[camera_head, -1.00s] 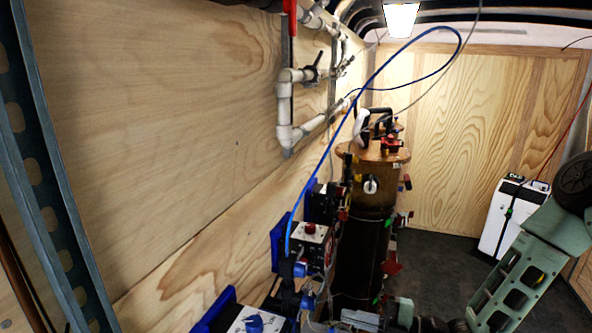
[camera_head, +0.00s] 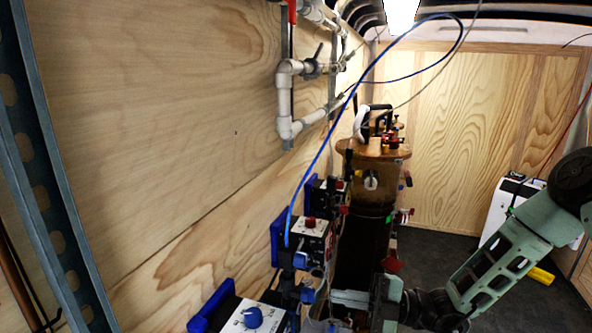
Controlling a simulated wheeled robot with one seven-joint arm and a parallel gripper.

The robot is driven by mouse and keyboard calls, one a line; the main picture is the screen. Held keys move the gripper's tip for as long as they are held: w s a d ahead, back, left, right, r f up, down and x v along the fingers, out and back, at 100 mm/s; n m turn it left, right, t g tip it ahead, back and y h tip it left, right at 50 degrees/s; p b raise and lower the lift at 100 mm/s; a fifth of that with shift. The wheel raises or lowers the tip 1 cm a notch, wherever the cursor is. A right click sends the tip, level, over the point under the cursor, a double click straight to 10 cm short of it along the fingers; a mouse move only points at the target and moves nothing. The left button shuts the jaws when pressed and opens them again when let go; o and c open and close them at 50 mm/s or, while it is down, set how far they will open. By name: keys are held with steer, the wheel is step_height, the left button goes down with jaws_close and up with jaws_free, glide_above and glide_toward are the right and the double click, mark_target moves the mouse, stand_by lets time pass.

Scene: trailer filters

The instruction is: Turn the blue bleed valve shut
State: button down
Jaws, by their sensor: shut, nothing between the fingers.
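Several small blue parts stand in the lower middle of the head view. A blue fitting (camera_head: 301,261) sits at the front of a white box, and another blue part (camera_head: 308,295) is lower, just left of my fingertips. A blue knob (camera_head: 251,317) is on top of a nearer box. I cannot tell for sure which is the bleed valve, nor its turn position. My gripper (camera_head: 336,297) points left, its pale fingers shut and empty. Its tips are close to the lower blue part; contact cannot be made out.
A tall dark filter column (camera_head: 362,245) with a copper-coloured top and several small coloured valves stands behind my gripper. A blue hose (camera_head: 325,150) arches over it. White pipes (camera_head: 285,95) run along the wooden wall. Dark floor (camera_head: 430,245) is open at right.

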steer(key=shift+w+a+p, duration=0.3)
steer(key=shift+a, duration=0.55)
steer(key=shift+w+a+p, duration=0.25)
steer(key=shift+w+a, duration=0.05)
steer(key=shift+a, duration=0.5)
steer(key=shift+s+a+r+p, duration=0.2)
steer(key=shift+s+r+p, duration=0.05)
steer(key=shift+s+p, duration=0.3)
steer(key=shift+w, duration=0.15)
steer(key=s+d+p, duration=0.1)
steer(key=d+p, duration=0.1)
steer(key=d, duration=0.4)
steer(key=shift+s+f, duration=0.2)
steer(key=shift+s, duration=0.1)
